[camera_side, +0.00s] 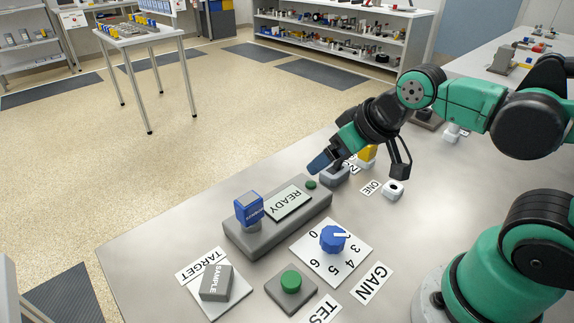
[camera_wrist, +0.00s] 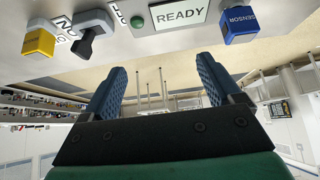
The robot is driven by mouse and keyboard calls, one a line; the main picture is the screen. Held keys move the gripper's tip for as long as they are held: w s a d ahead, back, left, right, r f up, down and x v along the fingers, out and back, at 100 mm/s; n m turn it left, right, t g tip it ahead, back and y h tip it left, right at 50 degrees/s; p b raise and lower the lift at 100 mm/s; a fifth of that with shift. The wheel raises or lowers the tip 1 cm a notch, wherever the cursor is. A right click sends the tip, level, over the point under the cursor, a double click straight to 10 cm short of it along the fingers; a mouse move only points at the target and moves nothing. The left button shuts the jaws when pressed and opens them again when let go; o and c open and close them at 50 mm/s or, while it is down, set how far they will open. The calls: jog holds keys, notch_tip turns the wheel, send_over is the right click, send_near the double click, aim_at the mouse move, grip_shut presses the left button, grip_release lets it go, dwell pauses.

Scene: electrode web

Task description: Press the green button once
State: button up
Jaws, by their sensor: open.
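The green button (camera_side: 291,280) is a round cap on a square grey base at the front of the table, in the side view. It is not visible in the wrist view. My gripper (camera_side: 319,163) is above the far part of the table, well behind and up from the button, touching nothing that I can make out. In the wrist view its two blue fingers (camera_wrist: 162,78) stand apart with nothing between them. A smaller green dome (camera_side: 311,184) sits on the grey box by the READY panel (camera_side: 288,202); the wrist view shows it too (camera_wrist: 137,21).
A blue SENSOR block (camera_side: 249,208) stands on the box's left end. A blue GAIN knob (camera_side: 333,238) is beside the button. The SAMPLE block (camera_side: 215,283) lies on the TARGET card (camera_side: 192,272). A yellow block (camera_side: 366,154) and white ring (camera_side: 393,189) stand near my gripper.

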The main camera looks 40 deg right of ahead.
grip_shut()
dwell(1.5)
